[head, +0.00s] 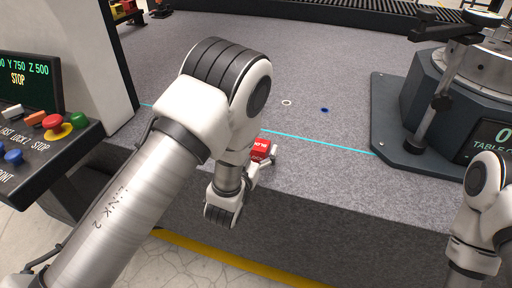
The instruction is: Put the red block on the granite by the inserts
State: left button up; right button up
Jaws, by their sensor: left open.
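The red block (261,147) with white lettering shows on the grey granite bed (330,165), near its front edge and just on the near side of the cyan line. My left gripper (264,158) is open, right at the block, with a light finger showing on the block's right side. My left wrist hides part of the gripper and block, so I cannot tell whether they touch. Two small round inserts, one white-ringed (286,102) and one blue (324,110), lie in the granite beyond the line. My right arm shows at the right edge, but its gripper is not visible.
A dark rotary table unit (393,125) stands on the bed at right. A control panel (40,140) with colored buttons and a screen is at left. A dark slatted strip (300,8) runs along the back. The granite around the inserts is clear.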

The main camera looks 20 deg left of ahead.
pick_arm(q)
jog(key=shift+r, duration=0.2)
jog(key=s, duration=1.2)
jog(key=s+a+f+n+g+y, duration=0.1)
jog(key=s+a+f+g, duration=0.25)
jog(key=f, duration=0.45)
jog(key=s+a+f+g+y, duration=0.1)
jog(key=s+a+f+g, duration=0.15)
jog(key=f+g, duration=0.4)
jog(key=s+a+f+g+h, duration=0.1)
jog(key=s+f+g, duration=0.4)
jog(key=s, duration=0.4)
jog(key=s+f+g+h, duration=0.1)
jog(key=s+f+g, duration=0.2)
jog(key=s+f, duration=0.45)
notch_tip(320, 180, up, 16)
jog(key=p, duration=1.6)
jog(key=shift+s+a+r+y+p, duration=0.2)
jog(key=shift+s+y+p, duration=0.1)
jog(key=shift+s+p, duration=0.05)
